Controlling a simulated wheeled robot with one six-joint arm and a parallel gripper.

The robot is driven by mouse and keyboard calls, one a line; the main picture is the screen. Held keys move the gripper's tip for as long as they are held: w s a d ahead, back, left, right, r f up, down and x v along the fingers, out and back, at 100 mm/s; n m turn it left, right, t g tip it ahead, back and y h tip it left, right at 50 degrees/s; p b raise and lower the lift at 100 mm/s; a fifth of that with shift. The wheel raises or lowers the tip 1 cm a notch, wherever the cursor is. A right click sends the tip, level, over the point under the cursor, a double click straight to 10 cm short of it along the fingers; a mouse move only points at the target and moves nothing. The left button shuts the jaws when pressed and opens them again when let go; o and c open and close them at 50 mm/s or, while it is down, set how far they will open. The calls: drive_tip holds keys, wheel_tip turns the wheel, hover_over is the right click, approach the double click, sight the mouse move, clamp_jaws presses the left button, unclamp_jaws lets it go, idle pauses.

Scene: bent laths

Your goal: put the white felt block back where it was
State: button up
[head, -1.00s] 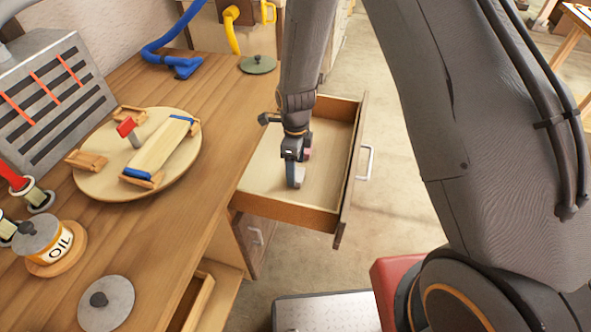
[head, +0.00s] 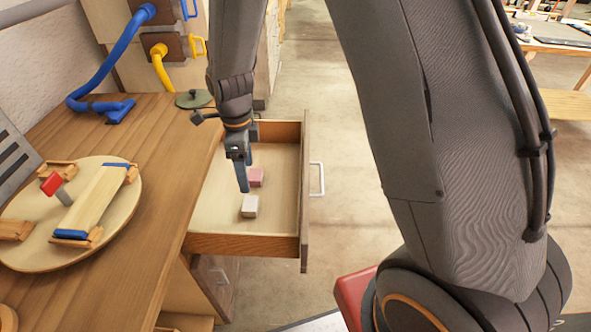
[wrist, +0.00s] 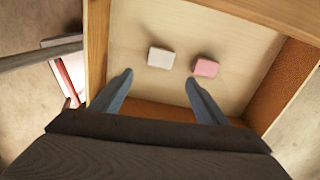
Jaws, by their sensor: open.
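The white felt block (head: 249,206) lies flat on the floor of the open drawer (head: 302,205). A pink block (head: 256,177) lies beside it, a short gap apart. In the wrist view the white block (wrist: 161,57) is left of the pink block (wrist: 206,67), both beyond the fingertips. My gripper (head: 244,190) points down into the drawer, above and close to the blocks. Its two blue fingers (wrist: 158,78) are spread in the wrist view with nothing between them.
The wooden workbench (head: 165,150) stands left of the drawer. On it is a round board (head: 110,210) with a lath clamped between blue-edged wooden blocks. A blue hose (head: 82,92) and a green lid (head: 194,98) are at the back. The drawer walls surround the blocks.

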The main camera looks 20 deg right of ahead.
drive_tip(key=s+d+r+n, duration=0.4)
drive_tip(key=s+d+n, duration=0.3)
drive_tip(key=n, duration=0.3)
drive_tip(key=s+d+r+n+t, duration=0.1)
drive_tip(key=s+d+r+n, duration=0.4)
drive_tip(key=n, duration=0.6)
drive_tip(key=s+d, duration=0.2)
drive_tip(key=shift+s+d+r, duration=0.15)
drive_tip(key=shift+s, duration=0.25)
